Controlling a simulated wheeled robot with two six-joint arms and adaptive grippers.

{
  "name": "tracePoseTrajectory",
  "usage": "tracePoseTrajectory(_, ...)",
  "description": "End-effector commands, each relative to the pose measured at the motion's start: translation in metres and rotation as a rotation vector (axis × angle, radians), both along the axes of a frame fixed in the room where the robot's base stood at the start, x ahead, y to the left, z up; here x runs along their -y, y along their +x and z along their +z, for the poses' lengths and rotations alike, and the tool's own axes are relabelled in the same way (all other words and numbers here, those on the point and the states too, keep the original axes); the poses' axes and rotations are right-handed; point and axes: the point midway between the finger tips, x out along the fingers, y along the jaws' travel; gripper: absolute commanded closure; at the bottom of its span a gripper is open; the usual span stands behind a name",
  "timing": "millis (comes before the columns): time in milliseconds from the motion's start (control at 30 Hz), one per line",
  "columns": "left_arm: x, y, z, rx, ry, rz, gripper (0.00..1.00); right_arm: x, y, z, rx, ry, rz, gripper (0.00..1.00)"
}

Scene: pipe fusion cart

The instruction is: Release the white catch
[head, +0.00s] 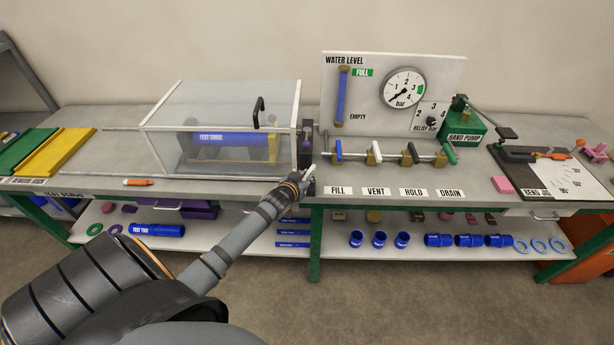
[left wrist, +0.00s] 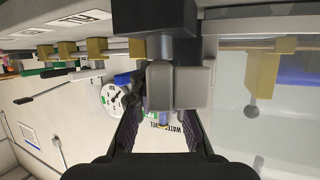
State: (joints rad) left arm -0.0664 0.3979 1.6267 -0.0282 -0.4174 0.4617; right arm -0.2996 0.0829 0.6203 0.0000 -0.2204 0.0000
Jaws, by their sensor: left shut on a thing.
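The white catch (head: 310,169) is a small pale piece at the right front corner of the clear test box (head: 222,107). In the left wrist view the catch (left wrist: 175,86) is a light block under a dark block and a short metal pin. My left gripper (head: 301,177) reaches it from the front, and in the left wrist view its fingers (left wrist: 163,112) are on both sides of the catch, shut on it. Part of the catch is hidden by the fingers in the head view. The box's lid looks closed, with a blue pipe inside. My right gripper is not in view.
Right of the catch stands a row of valves (head: 374,153) with FILL, VENT, HOLD and DRAIN labels, below a gauge panel (head: 454,72). A green hand pump (head: 464,127) is further right. An orange marker (head: 137,182) lies on the bench's front left.

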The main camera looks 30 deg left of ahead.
Motion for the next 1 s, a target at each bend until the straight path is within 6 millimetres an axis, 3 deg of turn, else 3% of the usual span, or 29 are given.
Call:
tracePoseTrajectory(333,0.001,0.001,0.0,-0.002,-0.005,0.086,1.0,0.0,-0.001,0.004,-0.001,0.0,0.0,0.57)
tracePoseTrajectory(533,0.001,0.001,-0.004,0.001,-0.003,0.205,1.0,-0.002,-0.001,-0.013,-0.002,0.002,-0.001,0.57)
tracePoseTrajectory(867,0.0,0.0,0.0,0.001,-0.002,0.232,1.0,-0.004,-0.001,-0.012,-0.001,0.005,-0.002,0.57)
tracePoseTrajectory(900,0.0,0.0,0.0,0.001,-0.002,0.232,0.84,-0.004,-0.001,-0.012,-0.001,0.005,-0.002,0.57)
tracePoseTrajectory(1000,0.0,0.0,0.0,0.001,-0.002,0.232,0.7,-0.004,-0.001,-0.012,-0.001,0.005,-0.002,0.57)
